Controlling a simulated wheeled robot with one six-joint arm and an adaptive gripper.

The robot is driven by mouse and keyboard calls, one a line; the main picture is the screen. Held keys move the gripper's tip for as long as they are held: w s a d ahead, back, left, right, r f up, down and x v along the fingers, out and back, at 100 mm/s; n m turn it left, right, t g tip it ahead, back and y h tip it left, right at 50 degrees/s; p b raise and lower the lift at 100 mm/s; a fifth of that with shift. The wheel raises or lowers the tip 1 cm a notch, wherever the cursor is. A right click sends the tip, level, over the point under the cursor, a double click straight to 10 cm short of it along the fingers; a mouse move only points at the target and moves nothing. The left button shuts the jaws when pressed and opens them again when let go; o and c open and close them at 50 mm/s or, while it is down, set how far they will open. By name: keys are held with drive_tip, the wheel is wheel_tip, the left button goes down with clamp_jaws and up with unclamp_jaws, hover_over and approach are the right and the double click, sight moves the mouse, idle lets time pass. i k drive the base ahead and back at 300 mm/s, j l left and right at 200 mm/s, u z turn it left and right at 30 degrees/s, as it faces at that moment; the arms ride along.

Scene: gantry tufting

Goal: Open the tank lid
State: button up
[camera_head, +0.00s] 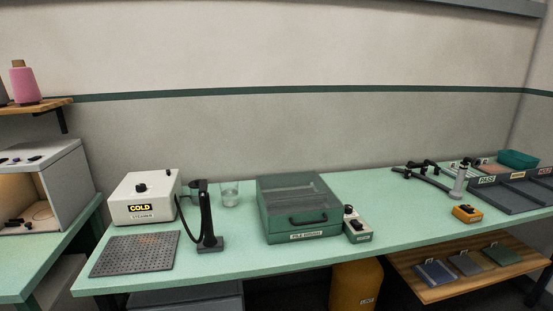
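A white box labelled "COLD" and "STEAMER" (126,212) stands at the left end of the long green bench. A dark knob (141,187) sits on its flat top, which looks closed. I cannot tell for certain whether this top is the tank lid. A black wand-like tool (207,221) stands upright on a base to the right of the box, with a dark hose beside it. My gripper is not in view.
A perforated grey plate (132,257) lies in front of the white box. A clear glass (229,192) stands behind the wand. A green box with a see-through cover (294,187) and a small control box (357,226) stand mid-bench.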

sight(195, 184)
drive_tip(key=i+j+u, duration=0.1)
drive_tip(key=j, duration=0.25)
drive_tip(key=i+j, duration=0.1)
drive_tip(key=j, duration=0.25)
drive_tip(key=i+j+u, duration=0.15)
drive_tip(key=j, duration=0.15)
drive_tip(key=i+j, duration=0.1)
drive_tip(key=j, duration=0.25)
drive_tip(key=u, duration=0.05)
